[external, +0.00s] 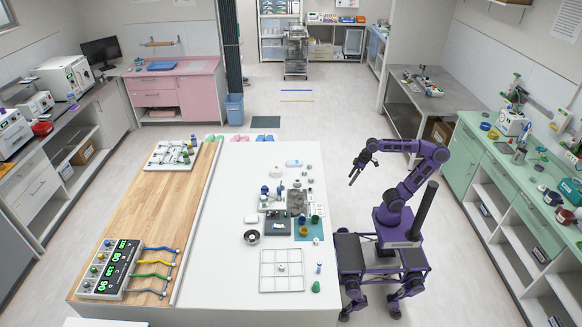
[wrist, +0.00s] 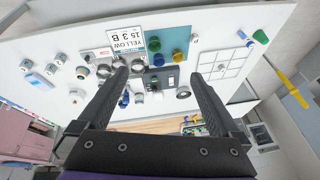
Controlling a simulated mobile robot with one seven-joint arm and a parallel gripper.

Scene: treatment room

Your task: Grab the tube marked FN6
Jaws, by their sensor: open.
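I cannot read FN6 on anything in either view, so I cannot tell which tube bears it. A small blue-and-white tube-like item (external: 319,268) stands near the right edge of the white table (external: 222,270). It also shows in the wrist view (wrist: 244,38). A green item (external: 316,287) is close to it, also in the wrist view (wrist: 260,37). Several small blue, white and green containers cluster mid-table around a dark block (external: 278,223). My gripper (external: 354,178) is open and empty, in the air right of the table; its spread fingers (wrist: 158,72) frame the cluster.
A white grid tray (external: 263,284) lies at the table's front. A teal mat (external: 309,233) holds green and yellow cups. A dark bowl (external: 251,237) stands left of the block. Bare white surface lies to the left.

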